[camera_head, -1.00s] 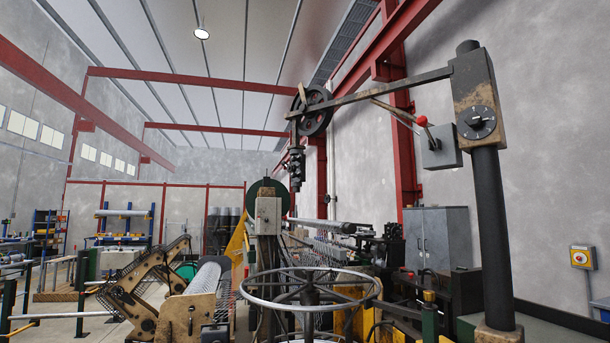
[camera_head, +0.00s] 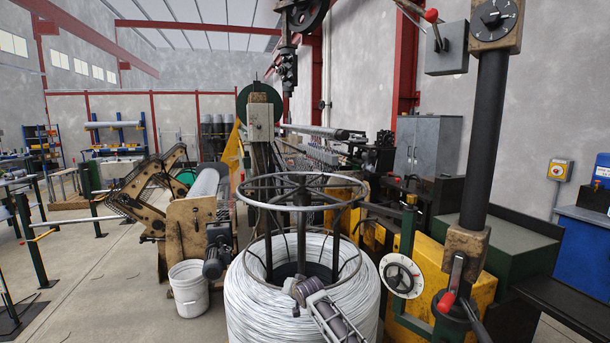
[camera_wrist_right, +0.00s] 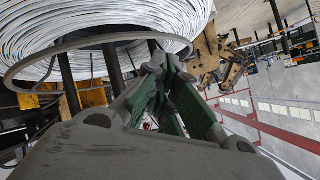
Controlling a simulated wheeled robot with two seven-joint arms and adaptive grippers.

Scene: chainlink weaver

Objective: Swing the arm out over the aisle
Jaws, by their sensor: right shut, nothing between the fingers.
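The arm's upright black post (camera_head: 488,140) stands at the right, with a round dial (camera_head: 494,18) on its top block. The horizontal arm itself is cut off above the frame. Its black pulley wheel (camera_head: 304,14) and hanging roller unit (camera_head: 287,68) show at the top middle, over the machine line. A lever with a red knob (camera_head: 447,300) sits at the foot of the post. My right gripper (camera_wrist_right: 158,68) is shut and empty in the wrist view, close to the wire coil's hoop. My left gripper is not in view.
A white wire coil (camera_head: 250,310) under a metal hoop (camera_head: 250,198) fills the front middle. A white bucket (camera_head: 187,290) stands left. A grey box (camera_head: 446,50) hangs near the post.

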